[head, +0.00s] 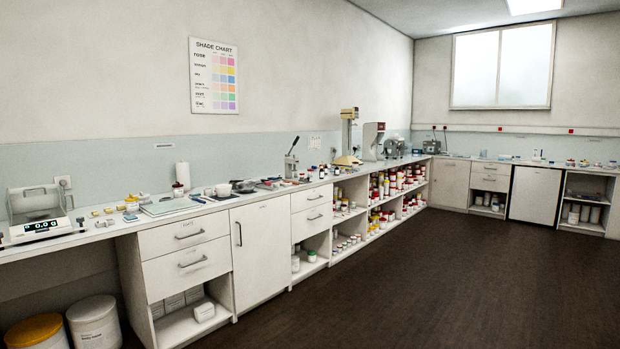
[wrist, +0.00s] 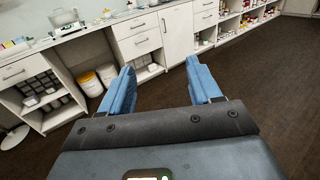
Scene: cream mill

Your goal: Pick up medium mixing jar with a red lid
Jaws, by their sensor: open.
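Many small jars, several with red lids, stand on the open shelves (head: 372,222) under the counter in the head view. They are too small to tell which is the medium mixing jar. My gripper does not show in the head view.
The long white counter (head: 105,229) runs along the left wall, with drawers (head: 185,246) and a cupboard below. Two large tubs (head: 93,322) stand under its near end. A scale (head: 38,215) sits on top. The dark floor (head: 430,290) at right is clear.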

